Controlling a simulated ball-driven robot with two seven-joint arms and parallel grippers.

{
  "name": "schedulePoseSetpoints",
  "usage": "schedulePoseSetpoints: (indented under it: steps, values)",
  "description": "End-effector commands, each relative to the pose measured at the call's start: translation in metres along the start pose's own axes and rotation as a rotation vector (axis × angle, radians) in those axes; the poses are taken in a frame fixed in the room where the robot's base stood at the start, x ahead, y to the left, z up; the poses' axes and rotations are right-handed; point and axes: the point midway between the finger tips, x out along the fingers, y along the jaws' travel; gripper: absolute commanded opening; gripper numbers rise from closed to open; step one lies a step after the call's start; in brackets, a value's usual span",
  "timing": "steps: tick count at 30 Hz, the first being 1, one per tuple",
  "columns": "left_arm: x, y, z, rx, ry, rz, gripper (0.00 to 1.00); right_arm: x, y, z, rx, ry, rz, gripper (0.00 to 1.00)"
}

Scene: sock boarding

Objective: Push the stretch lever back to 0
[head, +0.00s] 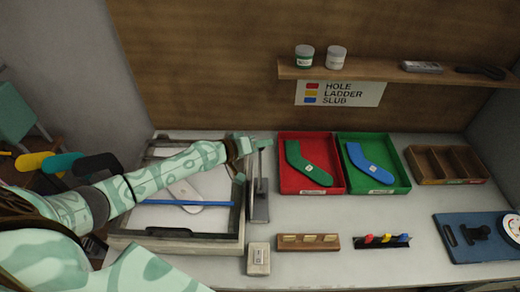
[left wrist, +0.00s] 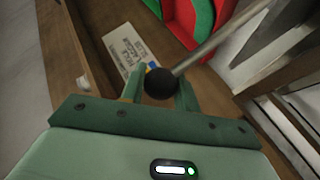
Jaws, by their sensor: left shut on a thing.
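The stretch lever shows in the left wrist view as a metal rod (left wrist: 222,37) ending in a round black knob (left wrist: 161,83). My left gripper (left wrist: 160,91) is shut on that knob, one green finger on each side. In the head view the left gripper (head: 245,158) is at the top of the narrow grey lever plate (head: 260,205), on the right side of the boarding frame (head: 238,222). The gripper partly hides the lever there, and I cannot read any scale mark. My right gripper is not in view.
A white board (head: 180,190) and a blue bar (head: 188,203) lie in the frame. Just right of the lever stand a red tray (head: 333,150) with a green sock and a green tray (head: 402,152) with a blue sock. A small grey box (head: 258,260) sits in front.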

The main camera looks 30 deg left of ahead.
Motion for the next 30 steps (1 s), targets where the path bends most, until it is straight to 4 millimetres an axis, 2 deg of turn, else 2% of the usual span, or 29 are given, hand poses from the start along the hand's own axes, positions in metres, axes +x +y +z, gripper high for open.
schedulePoseSetpoints:
  steps: [1,3,6,17,18,19,20,30]
  values:
    - [0.010,-0.010,-0.006,-0.036,-0.027,-0.014,0.00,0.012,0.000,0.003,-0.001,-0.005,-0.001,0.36]
    - [0.018,-0.019,-0.008,-0.057,-0.043,-0.022,0.00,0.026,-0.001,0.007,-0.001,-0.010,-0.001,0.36]
    - [0.022,-0.022,-0.012,-0.058,-0.044,-0.022,0.00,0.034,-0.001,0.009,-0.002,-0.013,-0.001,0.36]
    - [0.021,-0.021,-0.016,-0.054,-0.044,-0.023,0.00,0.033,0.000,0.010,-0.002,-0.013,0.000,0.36]
    - [0.021,-0.021,-0.016,-0.054,-0.043,-0.023,0.42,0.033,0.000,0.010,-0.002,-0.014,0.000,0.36]
    - [0.021,-0.021,-0.016,-0.055,-0.043,-0.023,0.50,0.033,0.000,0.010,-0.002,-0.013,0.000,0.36]
    - [0.021,-0.021,-0.016,-0.055,-0.043,-0.023,0.53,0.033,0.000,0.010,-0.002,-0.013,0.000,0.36]
    - [0.016,-0.021,-0.016,-0.056,-0.043,-0.022,0.53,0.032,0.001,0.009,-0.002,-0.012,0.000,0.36]
